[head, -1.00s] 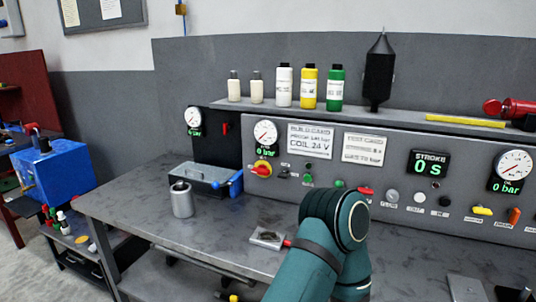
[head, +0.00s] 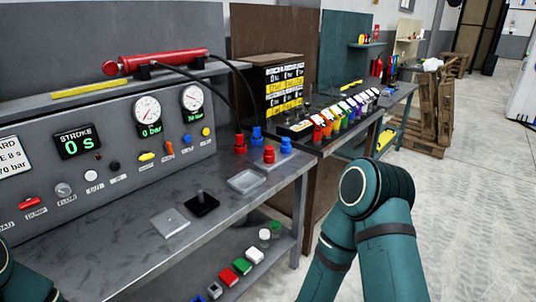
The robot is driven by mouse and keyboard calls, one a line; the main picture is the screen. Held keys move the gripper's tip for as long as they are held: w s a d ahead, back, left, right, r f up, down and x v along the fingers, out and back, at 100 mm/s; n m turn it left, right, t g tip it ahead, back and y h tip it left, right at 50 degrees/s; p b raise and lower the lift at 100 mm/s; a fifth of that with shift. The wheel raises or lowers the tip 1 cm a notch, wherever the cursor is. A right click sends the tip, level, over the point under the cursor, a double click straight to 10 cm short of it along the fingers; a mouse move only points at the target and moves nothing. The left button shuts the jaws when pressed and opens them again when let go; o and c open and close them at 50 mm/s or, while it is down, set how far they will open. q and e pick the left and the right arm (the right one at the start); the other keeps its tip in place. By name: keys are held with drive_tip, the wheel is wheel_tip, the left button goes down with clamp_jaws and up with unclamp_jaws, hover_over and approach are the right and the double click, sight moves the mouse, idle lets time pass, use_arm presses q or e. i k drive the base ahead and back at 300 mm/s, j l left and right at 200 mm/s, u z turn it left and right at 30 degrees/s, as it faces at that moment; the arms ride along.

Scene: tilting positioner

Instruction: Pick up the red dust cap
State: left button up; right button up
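Two red cap-like pieces stand at the right end of the grey bench in the head view, one at the back (head: 240,144) and one nearer the front edge (head: 269,154). Each has a blue piece of similar shape beside it: a back blue one (head: 257,136) and a front blue one (head: 286,146). The front pair sits on a small light plate. I cannot tell which red piece is the dust cap. Only links of my two arms show, at the bottom left and the lower right. Neither gripper is in view.
A clear shallow tray (head: 247,180), a black plate with a peg (head: 202,204) and a grey plate (head: 170,222) lie on the bench (head: 110,250). A gauge panel (head: 110,120) stands behind. Coloured blocks sit on the lower shelf. Open floor (head: 460,210) lies to the right.

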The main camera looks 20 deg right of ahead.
sight(269, 150)
drive_tip(key=i+l+z, duration=0.15)
drive_tip(key=i+l, duration=0.2)
drive_tip(key=l, duration=0.2)
drive_tip(key=i+l+z, duration=0.1)
drive_tip(key=i+l, duration=0.3)
drive_tip(key=l, duration=0.05)
